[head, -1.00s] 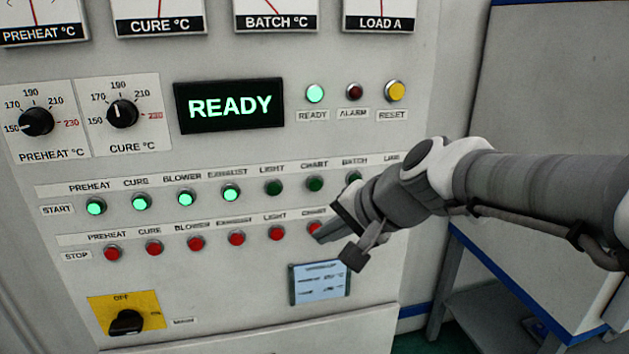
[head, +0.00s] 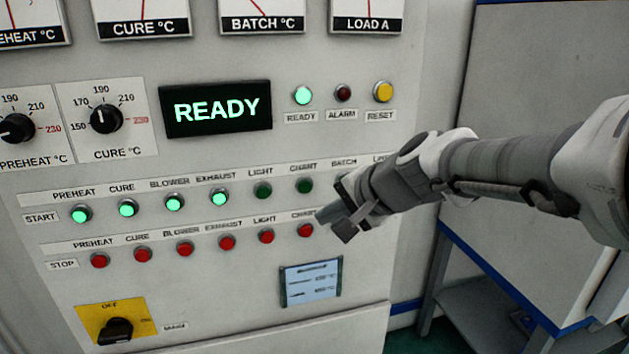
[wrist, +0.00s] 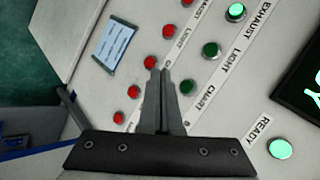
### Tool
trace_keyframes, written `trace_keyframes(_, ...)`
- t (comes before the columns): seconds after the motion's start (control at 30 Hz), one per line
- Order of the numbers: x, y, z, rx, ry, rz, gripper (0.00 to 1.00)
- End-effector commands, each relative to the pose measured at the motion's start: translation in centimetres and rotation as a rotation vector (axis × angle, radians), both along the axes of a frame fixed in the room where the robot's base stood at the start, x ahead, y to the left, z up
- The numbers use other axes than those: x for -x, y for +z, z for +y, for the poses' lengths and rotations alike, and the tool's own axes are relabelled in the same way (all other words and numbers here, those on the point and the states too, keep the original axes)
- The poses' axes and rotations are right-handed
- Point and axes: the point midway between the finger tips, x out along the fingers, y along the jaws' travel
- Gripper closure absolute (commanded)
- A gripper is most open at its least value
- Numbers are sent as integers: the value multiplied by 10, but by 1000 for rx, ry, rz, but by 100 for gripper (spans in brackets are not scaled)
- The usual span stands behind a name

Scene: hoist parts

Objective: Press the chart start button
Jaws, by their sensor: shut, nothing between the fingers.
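The chart start button (head: 305,186) is a dark green, unlit button in the START row of the grey panel, under the CHART label. It also shows in the wrist view (wrist: 187,86), just right of the fingers. My gripper (head: 321,216) is shut and empty. In the head view its fingertips are below and slightly right of the chart start button, near the red chart stop button (head: 305,230). In the wrist view the fingertips (wrist: 160,73) lie between the two chart buttons. Whether they touch the panel, I cannot tell.
The light start button (head: 263,190) is dark; the exhaust start button (head: 219,198) and others to its left glow green. My gripper covers the batch buttons in the head view. The display (head: 216,108) reads READY. A small notice (head: 311,283) is below. A bench (head: 540,200) stands right.

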Motion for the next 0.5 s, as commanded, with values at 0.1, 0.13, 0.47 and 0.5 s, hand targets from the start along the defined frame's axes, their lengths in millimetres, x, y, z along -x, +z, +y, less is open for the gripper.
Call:
trace_keyframes(0.1, -15, 0, 5, 0, 1, 1, 100)
trace_keyframes(0.13, -19, -1, 6, 1, 0, 2, 100)
trace_keyframes(0.47, -61, -1, 17, 2, 0, 0, 100)
trace_keyframes(0.5, -65, -1, 18, 2, 0, 0, 100)
